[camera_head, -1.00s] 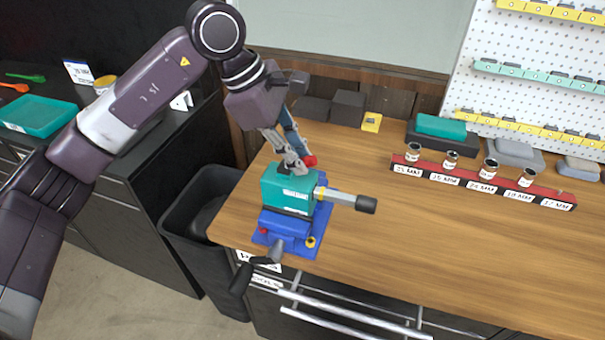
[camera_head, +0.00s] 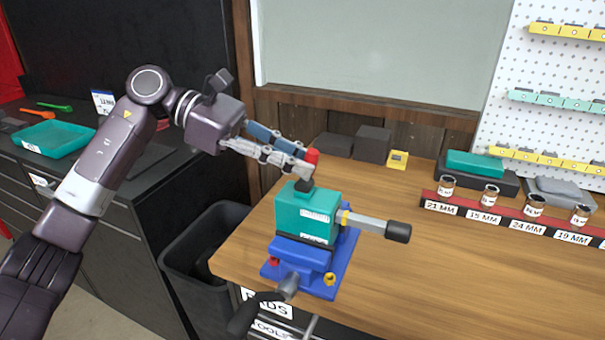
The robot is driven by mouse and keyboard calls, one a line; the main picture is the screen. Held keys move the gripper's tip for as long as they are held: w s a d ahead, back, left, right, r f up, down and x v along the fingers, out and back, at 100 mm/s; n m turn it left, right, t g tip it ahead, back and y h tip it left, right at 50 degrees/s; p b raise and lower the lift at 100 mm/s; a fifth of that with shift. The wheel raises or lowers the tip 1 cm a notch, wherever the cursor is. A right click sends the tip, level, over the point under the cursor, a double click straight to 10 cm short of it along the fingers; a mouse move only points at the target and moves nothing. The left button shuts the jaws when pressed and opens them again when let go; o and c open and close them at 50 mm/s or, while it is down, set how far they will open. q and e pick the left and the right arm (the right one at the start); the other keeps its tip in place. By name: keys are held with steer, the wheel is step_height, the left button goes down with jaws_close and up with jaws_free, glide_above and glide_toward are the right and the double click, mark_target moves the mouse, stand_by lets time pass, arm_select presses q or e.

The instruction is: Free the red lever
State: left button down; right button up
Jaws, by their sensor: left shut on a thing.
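The red lever (camera_head: 312,157) stands up from a dark base on top of the teal block (camera_head: 305,214). The teal block sits in a blue vise (camera_head: 302,257) at the left front corner of the wooden bench. My left gripper (camera_head: 304,163) reaches in from the left, its fingers shut on the red lever just above the block. The fingers cover part of the lever. A metal bar with a black end (camera_head: 398,232) sticks out from the block to the right. My right gripper is not in view.
A red rack (camera_head: 480,215) with several labelled jars stands at the right of the wooden bench (camera_head: 450,290). Dark boxes and a small yellow block (camera_head: 398,160) are at the back. A black bin (camera_head: 190,265) stands left of the bench. The bench's middle is clear.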

arm_select(q)
steer(key=shift+w+a+h+b, duration=0.1)
steer(key=shift+a+h+b, duration=0.05)
steer(key=shift+h+b, duration=0.15)
steer(key=shift+r, duration=0.1)
steer(key=c, duration=1.8)
jaws_free()
steer(key=shift+a, duration=0.1)
steer(key=v, duration=1.1)
steer(key=shift+a+r, duration=0.1)
steer(key=shift+a, duration=0.3)
steer(key=shift+w, duration=0.1)
